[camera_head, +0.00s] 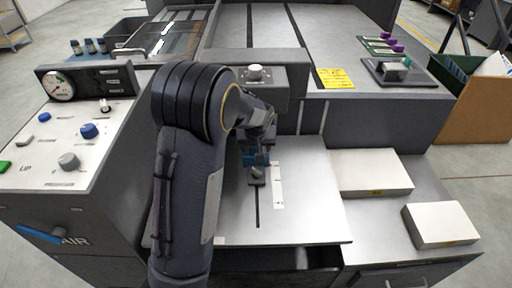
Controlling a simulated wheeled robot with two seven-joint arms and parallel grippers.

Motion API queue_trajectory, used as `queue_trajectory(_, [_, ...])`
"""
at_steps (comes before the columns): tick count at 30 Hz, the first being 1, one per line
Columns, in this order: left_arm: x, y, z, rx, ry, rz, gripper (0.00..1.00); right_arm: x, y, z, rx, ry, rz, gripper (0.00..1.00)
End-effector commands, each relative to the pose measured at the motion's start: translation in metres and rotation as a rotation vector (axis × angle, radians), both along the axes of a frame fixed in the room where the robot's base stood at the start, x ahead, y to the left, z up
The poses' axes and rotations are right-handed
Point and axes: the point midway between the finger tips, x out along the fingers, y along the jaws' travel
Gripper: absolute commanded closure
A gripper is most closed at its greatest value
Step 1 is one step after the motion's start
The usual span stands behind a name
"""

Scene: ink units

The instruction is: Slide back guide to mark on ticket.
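My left gripper (258,153) reaches over the feed table (310,205) from the near left. Its fingers are small and dark, and I cannot tell whether they are open or shut. Just below it, a small dark block with a pale top, seemingly the back guide (257,176), sits at the slot (257,210) in the table. A blue part shows between the gripper and the block; I cannot tell whether they touch. A white scale strip (278,186) lies right of the slot; its marks are too small to read. The yellow ticket (335,78) lies on the machine top, its writing unreadable. My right gripper is not in view.
A grey housing with a knob (255,73) stands behind the feed table. Two pale paper stacks (369,173) (439,224) lie on the right shelf. A control panel (70,130) with a gauge and knobs is at left. The table right of the strip is clear.

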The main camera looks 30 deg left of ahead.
Motion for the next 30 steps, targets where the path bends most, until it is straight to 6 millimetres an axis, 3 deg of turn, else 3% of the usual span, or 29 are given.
queue_trajectory(8, [-0.002, -0.002, 0.006, -0.002, 0.001, -0.001, 0.38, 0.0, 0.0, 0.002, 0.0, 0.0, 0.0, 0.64])
queue_trajectory(21, [-0.023, -0.015, 0.067, -0.002, 0.0, -0.002, 0.38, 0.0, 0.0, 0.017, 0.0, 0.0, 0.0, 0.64])
queue_trajectory(30, [-0.026, -0.016, 0.072, 0.0, 0.002, 0.0, 0.38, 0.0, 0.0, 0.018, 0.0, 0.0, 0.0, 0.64])
